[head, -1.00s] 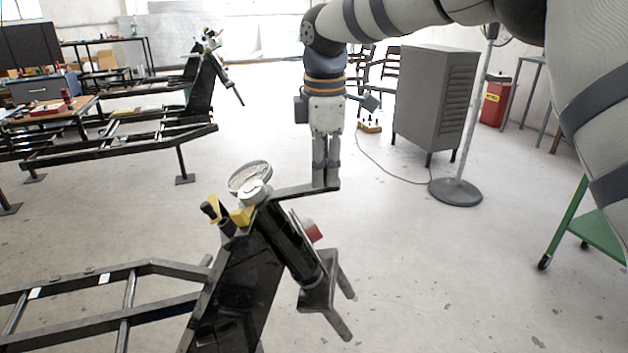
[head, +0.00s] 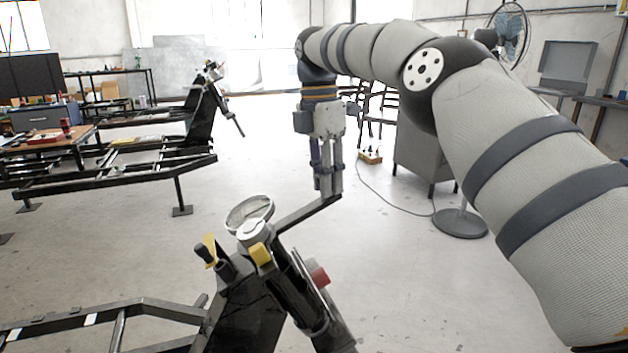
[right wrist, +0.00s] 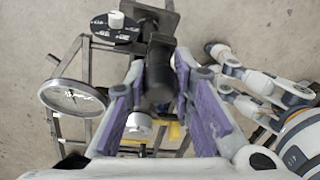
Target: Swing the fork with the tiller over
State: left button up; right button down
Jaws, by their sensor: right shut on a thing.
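The black fork (head: 300,292) leans at the end of a dark metal frame, its lower end cut off by the picture's bottom edge. The tiller (head: 303,213), a flat dark bar, runs from the fork's top up and right. My right gripper (head: 328,196) points down and is shut on the tiller's outer end. In the right wrist view its purple-padded fingers (right wrist: 161,100) stand on both sides of a dark part; the exact contact is hard to make out. My left gripper is not in the head view.
A round dial (head: 250,213) sits by the fork's top, beside yellow-marked parts (head: 260,253). The near frame (head: 130,310) is at lower left. A second frame (head: 120,165) stands behind. A grey cabinet (head: 420,160) and fan base (head: 461,222) stand behind my right arm. Floor between is open.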

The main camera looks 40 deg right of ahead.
jog(key=shift+f, duration=0.1)
jog(key=c, duration=1.4)
grip_release()
jog(key=shift+o, duration=0.2)
